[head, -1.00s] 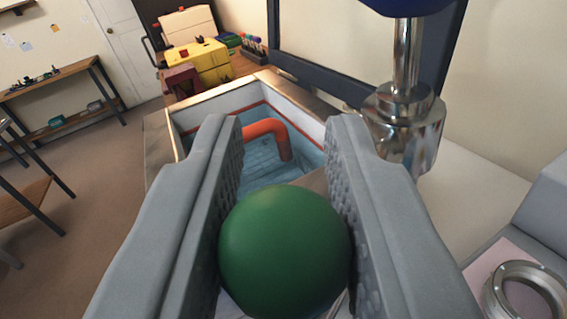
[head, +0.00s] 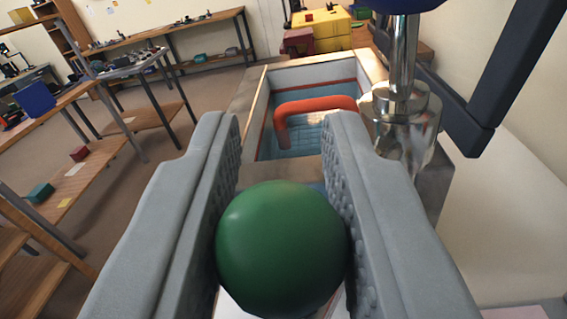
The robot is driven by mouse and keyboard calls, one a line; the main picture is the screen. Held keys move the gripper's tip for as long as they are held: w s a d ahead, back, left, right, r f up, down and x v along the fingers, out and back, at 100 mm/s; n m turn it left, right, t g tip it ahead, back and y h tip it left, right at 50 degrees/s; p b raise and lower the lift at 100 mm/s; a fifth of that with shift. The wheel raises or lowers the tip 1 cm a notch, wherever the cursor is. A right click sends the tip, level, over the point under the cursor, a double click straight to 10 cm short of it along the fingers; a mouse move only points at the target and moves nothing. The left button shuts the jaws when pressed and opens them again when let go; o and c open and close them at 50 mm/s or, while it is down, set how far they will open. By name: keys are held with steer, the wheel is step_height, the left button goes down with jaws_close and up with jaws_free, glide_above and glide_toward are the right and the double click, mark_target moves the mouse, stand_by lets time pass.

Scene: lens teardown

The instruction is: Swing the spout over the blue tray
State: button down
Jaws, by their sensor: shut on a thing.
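My gripper (head: 284,172) is shut on a green ball-shaped knob (head: 282,248), with one grey finger on each side of it. Beyond the fingertips is an open box (head: 372,66) with a wooden rim, pale walls and a blue floor (head: 307,138); it may be the blue tray. An orange-red bent pipe (head: 316,104), which looks like the spout, arches across the box opening. One leg drops toward the blue floor at left, and its right end is hidden behind the right finger. What lies under the knob is mostly hidden.
A shiny metal post (head: 404,60) with a thick collar stands close at right, near a dark frame (head: 490,100). Yellow (head: 320,30) and dark red boxes (head: 298,41) stand behind the open box. Benches and shelves (head: 95,130) line the left; floor lies between.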

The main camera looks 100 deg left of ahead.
steer(key=shift+r, duration=0.1)
steer(key=c, duration=1.2)
jaws_free()
steer(key=shift+a, duration=0.1)
steer(key=d, duration=1.7)
steer(key=shift+s+d, duration=0.25)
steer(key=shift+s, duration=0.05)
